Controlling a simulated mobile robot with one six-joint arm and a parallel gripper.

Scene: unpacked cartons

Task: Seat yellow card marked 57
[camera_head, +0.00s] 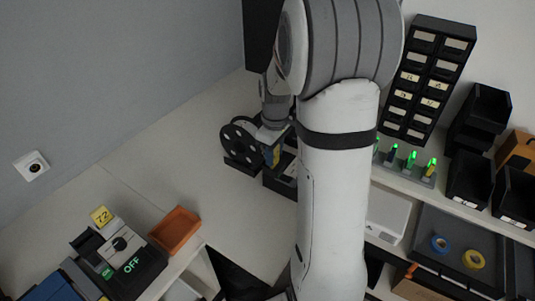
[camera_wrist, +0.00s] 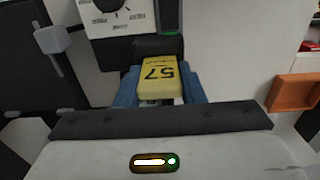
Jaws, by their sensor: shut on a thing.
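My gripper (camera_wrist: 161,88) is shut on the yellow card marked 57 (camera_wrist: 158,72), with its blue fingers on either side of it. In the wrist view the number is upside down. A black block (camera_wrist: 158,46) with a green light lies just beyond the card's far end; I cannot tell whether they touch. A white dial panel (camera_wrist: 118,20) is beside that block.
A yellow card marked 72 (camera_head: 101,216) stands by a device with a dial and an OFF display (camera_head: 131,264). An orange tray (camera_head: 175,230) is to its right. Green-lit holders (camera_head: 410,163) stand on the right shelf, below drawers (camera_head: 428,75). The left bench is partly clear.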

